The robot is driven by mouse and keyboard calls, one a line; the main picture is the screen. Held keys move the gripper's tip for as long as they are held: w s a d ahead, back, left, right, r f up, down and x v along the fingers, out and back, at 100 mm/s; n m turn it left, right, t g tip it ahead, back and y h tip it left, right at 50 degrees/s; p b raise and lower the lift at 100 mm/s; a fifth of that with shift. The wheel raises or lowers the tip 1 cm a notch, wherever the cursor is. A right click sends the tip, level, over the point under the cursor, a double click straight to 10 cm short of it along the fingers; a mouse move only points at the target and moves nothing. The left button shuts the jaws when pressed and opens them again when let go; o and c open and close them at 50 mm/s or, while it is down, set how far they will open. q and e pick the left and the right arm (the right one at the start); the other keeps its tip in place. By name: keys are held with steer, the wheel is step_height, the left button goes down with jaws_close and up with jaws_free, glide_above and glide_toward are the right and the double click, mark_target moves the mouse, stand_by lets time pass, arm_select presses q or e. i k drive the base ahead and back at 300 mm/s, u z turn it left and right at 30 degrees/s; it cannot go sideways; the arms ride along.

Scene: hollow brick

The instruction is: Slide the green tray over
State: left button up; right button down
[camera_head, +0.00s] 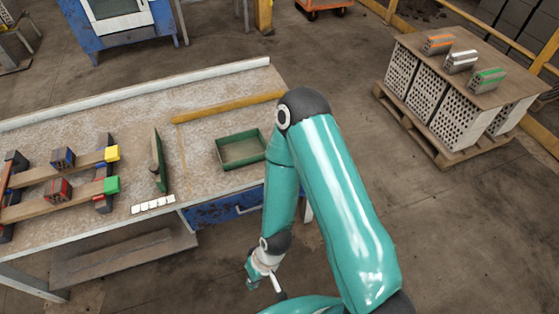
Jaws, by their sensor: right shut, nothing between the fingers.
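The green tray (238,151) is shallow, rectangular and looks empty. It lies on the worktable (215,181) near its right end, just left of my right arm, which may cover a little of its right edge. My right gripper (268,281) is low in front of the table, below the tray in the picture and apart from it. It is small and partly hidden in this view, and it is shut with nothing in it. My left gripper is not in view.
A yellow bar (228,106) lies behind the tray. A green upright piece (158,160) and a white strip (153,205) are to its left. Wooden rails (55,172) with small coloured blocks fill the table's left. A pallet of hollow bricks (457,103) stands at right, with clear floor between.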

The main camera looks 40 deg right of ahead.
mark_target(241, 149)
steer(key=z, duration=0.3)
steer(key=i, duration=1)
steer(key=u, duration=0.05)
